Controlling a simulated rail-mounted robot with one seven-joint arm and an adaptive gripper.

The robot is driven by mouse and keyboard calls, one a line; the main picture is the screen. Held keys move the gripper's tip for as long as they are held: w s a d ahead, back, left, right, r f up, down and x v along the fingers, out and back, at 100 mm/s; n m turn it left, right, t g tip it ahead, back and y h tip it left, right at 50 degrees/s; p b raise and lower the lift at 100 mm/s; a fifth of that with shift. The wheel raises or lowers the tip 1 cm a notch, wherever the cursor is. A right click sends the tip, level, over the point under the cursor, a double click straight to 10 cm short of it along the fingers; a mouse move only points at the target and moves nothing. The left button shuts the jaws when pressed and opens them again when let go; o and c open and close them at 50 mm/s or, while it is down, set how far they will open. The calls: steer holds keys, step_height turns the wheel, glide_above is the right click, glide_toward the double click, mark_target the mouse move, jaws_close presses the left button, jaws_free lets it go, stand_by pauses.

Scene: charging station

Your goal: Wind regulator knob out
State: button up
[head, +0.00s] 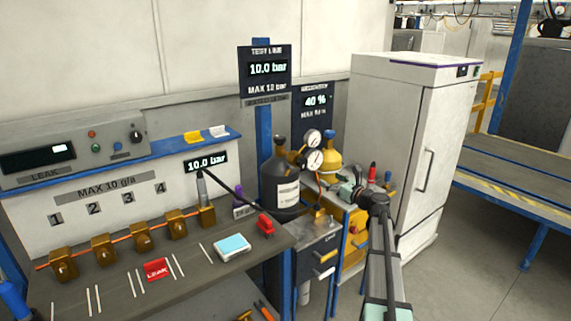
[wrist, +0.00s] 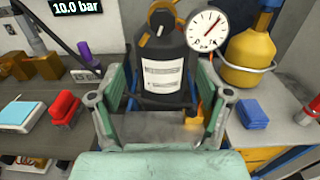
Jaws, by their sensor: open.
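A black gas cylinder (head: 284,180) with a white label stands behind the bench. It also fills the upper middle of the wrist view (wrist: 163,55). A regulator with two round gauges (head: 314,160) sits beside its neck. One gauge (wrist: 207,29) shows large in the wrist view. A small orange part (wrist: 145,40) shows at the cylinder's top; I cannot tell whether it is the regulator knob. My gripper (wrist: 161,108) is open, with its fingers apart and nothing held. In the wrist view it is below and in front of the cylinder and gauge.
A yellow cylinder (head: 329,153) stands right of the gauges, near a white cabinet (head: 400,130). The test bench (head: 205,272) at left carries a red block (head: 265,225) and a light-blue pad (head: 232,246). Displays read 10.0 bar (head: 268,69) and 40 % (head: 316,100).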

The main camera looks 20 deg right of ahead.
mark_target(304, 164)
steer(key=shift+m, duration=0.7)
steer(key=p+x, duration=0.1)
steer(key=x, duration=0.4)
steer(key=p+x, duration=0.2)
steer(key=x, duration=0.4)
steer(key=p+x, duration=0.1)
steer(key=x, duration=0.4)
steer(key=shift+w+d+p, duration=0.15)
steer(key=shift+w+p, duration=0.15)
steer(key=shift+w, duration=0.1)
steer(key=c, duration=1.2)
